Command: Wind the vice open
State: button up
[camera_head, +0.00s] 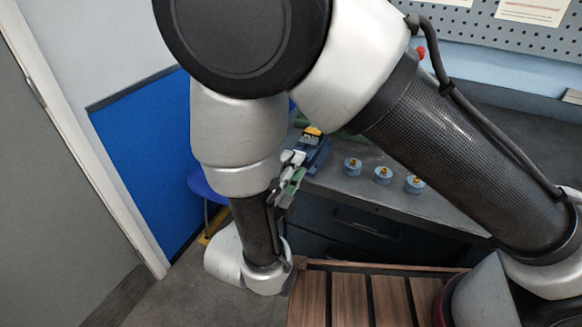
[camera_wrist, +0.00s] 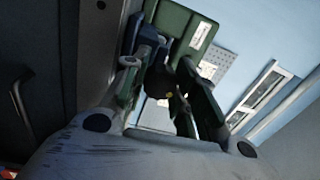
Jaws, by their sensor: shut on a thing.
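The vice (camera_head: 316,156) is a blue body at the near left end of the grey bench, with a yellow piece showing on top. My gripper (camera_head: 288,182) is at the vice's front side, just off the bench edge, and my arm hides part of the area. In the wrist view my gripper (camera_wrist: 165,88) has its two fingers on either side of a dark, shadowed part. It is shut on the vice's handle, though the handle is mostly hidden between the fingers. How far apart the vice jaws stand cannot be told.
On the bench (camera_head: 340,188), three blue discs with brass-coloured knobs, one of them here (camera_head: 382,175), stand right of the vice. A blue panel (camera_head: 150,165) and a blue seat (camera_head: 203,188) are to the left. A slatted wooden surface (camera_head: 385,295) lies in front.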

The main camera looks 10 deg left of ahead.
jog(key=shift+n, duration=1.2)
jog(key=o, duration=1.1)
jog(key=shift+c, duration=0.2)
jog(key=r+v, duration=0.1)
jog(key=v, duration=1.1)
jog(key=shift+f, duration=0.45)
jog(key=shift+d, duration=0.1)
